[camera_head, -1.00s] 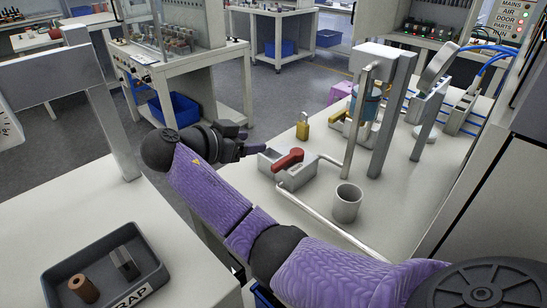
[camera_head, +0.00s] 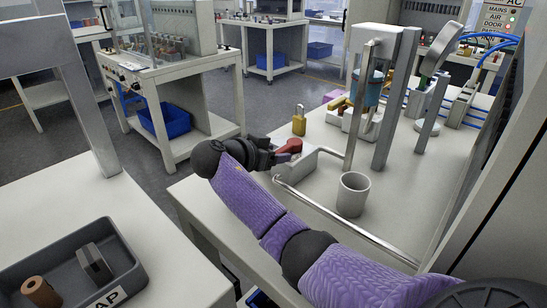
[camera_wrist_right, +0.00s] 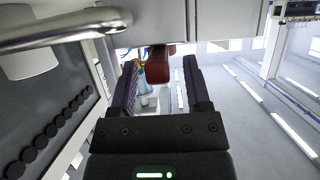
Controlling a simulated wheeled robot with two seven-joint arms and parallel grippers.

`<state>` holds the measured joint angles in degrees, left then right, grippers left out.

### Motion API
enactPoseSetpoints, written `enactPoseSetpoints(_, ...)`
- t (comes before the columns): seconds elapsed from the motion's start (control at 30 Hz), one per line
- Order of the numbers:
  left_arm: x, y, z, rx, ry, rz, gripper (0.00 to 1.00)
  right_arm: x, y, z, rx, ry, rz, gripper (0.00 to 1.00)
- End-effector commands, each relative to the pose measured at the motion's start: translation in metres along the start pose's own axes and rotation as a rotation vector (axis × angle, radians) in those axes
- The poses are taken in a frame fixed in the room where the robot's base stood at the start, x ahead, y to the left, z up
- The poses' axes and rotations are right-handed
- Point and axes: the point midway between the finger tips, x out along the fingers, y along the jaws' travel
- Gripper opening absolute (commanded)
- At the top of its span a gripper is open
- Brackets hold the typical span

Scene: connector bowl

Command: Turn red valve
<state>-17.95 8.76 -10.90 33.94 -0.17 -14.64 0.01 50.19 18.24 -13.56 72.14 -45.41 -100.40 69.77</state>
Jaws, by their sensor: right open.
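The red valve handle (camera_head: 290,146) sits on a light grey valve body (camera_head: 303,163) at the bench's near left edge, joined to a metal pipe. My right gripper (camera_head: 272,156) is at the handle's left end and partly hides it. In the right wrist view, the two dark fingers of my open right gripper (camera_wrist_right: 160,78) stand either side of the red handle (camera_wrist_right: 159,64). The handle's end shows between them, with a gap on each side. My left gripper is not in view.
A grey cup (camera_head: 353,195) stands right of the valve. A bent metal pipe (camera_head: 345,228) runs along the bench front. A yellow padlock (camera_head: 299,121) and a grey post (camera_head: 394,98) stand behind. A dark scrap tray (camera_head: 120,258) is at lower left.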

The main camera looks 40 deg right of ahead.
Motion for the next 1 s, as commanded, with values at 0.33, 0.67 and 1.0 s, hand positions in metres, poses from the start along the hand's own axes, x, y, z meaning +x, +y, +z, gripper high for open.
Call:
enactPoseSetpoints(0.33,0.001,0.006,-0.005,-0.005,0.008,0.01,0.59,0.003,0.0,-0.001,0.001,0.0,-0.001,0.47)
enactPoseSetpoints(0.67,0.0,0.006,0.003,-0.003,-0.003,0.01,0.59,0.003,0.0,0.0,0.001,-0.001,-0.001,0.0)
enactPoseSetpoints(1.0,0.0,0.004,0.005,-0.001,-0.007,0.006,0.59,0.003,0.0,0.0,0.0,-0.001,0.0,0.0)
